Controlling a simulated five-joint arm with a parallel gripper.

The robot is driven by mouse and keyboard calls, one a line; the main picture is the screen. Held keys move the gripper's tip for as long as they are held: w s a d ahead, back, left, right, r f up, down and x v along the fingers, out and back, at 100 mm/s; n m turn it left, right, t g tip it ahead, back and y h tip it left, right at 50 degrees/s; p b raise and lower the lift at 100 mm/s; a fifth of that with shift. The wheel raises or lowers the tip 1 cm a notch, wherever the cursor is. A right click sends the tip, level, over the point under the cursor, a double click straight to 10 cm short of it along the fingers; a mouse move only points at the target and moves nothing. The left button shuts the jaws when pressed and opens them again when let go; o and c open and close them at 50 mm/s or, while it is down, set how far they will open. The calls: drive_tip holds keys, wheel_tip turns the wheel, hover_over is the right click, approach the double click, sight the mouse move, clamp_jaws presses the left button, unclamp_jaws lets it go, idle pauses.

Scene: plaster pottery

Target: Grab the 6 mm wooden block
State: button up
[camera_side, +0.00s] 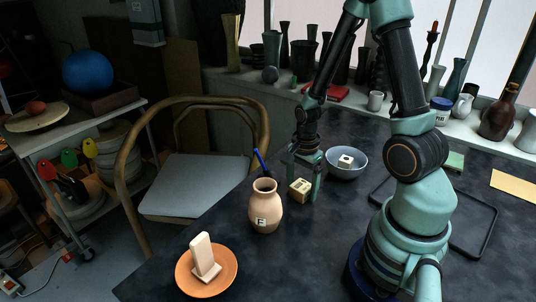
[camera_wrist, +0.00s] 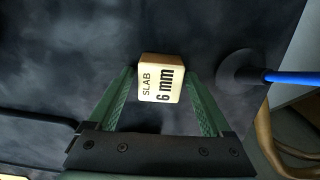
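The wooden block (camera_wrist: 161,80) is pale, with "SLAB 6 mm" printed on its top face in the wrist view. In the side view the block (camera_side: 300,188) rests on the dark table. My gripper (camera_side: 304,180) points down over it there. In the wrist view my gripper (camera_wrist: 160,78) is open, with one green finger on each side of the block. A narrow gap shows beside the block on both sides, and I see no firm contact.
A grey-blue bowl (camera_side: 347,174) with a small block (camera_side: 345,161) stands behind. An orange plate (camera_side: 207,284) bears a pale piece (camera_side: 205,256). A black tray (camera_side: 481,236) lies right.

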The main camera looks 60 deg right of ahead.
drive_tip(key=c, duration=1)
drive_tip(key=shift+r, duration=0.1)
drive_tip(key=shift+c, duration=0.2)
